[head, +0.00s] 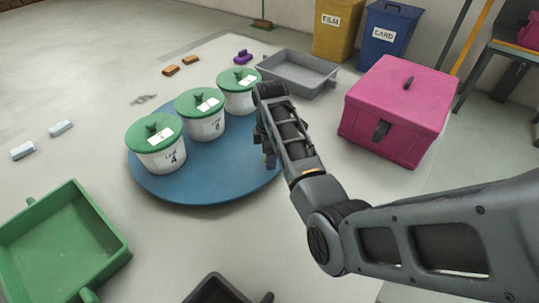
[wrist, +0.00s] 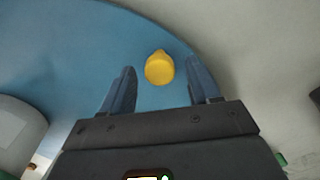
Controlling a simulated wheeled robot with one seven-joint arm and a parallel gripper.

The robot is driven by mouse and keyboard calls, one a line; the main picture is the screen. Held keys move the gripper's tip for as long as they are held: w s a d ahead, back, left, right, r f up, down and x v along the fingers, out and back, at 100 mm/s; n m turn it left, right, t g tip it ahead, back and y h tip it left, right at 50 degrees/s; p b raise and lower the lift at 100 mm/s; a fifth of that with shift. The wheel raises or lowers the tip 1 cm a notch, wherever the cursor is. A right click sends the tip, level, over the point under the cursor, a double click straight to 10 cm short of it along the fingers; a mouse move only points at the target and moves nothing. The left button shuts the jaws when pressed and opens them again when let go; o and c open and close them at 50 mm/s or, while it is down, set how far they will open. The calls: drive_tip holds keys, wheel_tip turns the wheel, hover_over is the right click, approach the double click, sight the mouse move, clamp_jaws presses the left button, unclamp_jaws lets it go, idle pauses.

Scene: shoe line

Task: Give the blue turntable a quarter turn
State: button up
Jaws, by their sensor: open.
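The blue turntable (head: 205,185) is a round disc on the pale table. Three white pots with green lids, the near pot (head: 157,150), the middle pot (head: 203,122) and the far pot (head: 240,95), stand in a row on it. My gripper (head: 270,162) is above the turntable's right edge, pointing down. My arm hides the knob in the head view.
A green tray (head: 112,228) is at the lower left and a grey tray (head: 310,72) behind the turntable. A pink box (head: 395,112) stands to the right. A dark container (head: 215,290) is at the bottom edge.

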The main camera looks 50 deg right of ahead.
drive_tip(key=shift+f, duration=0.15)
drive_tip(key=shift+c, duration=0.2)
clamp_jaws()
idle(0.3)
